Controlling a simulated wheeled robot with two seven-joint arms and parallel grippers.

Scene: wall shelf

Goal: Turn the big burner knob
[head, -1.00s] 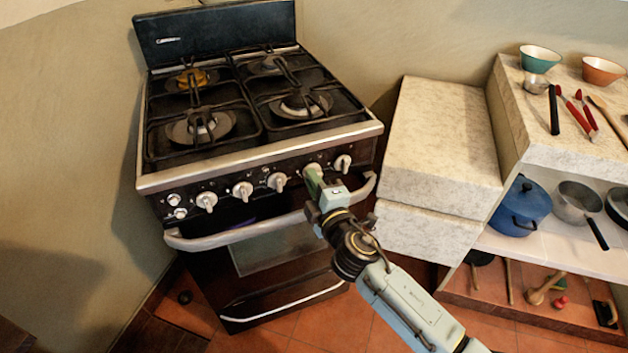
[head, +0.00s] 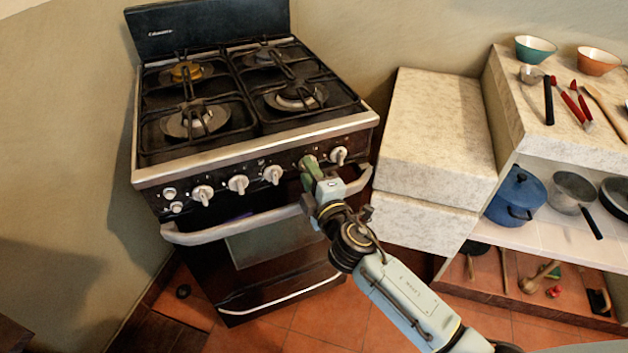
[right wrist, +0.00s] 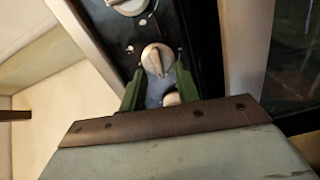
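The stove's front panel carries a row of whitish knobs, including knobs at the left (head: 203,194), middle (head: 238,184) and right of middle (head: 272,174), and one at the right end (head: 339,155). I cannot tell from the markings which is the big burner's. My right gripper (head: 310,168) is at the panel, over the knob second from the right. In the right wrist view its two green fingers (right wrist: 158,76) are apart, with a round knob (right wrist: 157,58) between and just beyond their tips. Contact is not clear. My left gripper is not in view.
The oven handle bar (head: 235,229) runs below the knobs, close under my right gripper. A pale stone-topped block (head: 435,125) stands right of the stove. Further right, shelves hold a blue pot (head: 517,196) and a saucepan (head: 573,190). Floor in front is clear.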

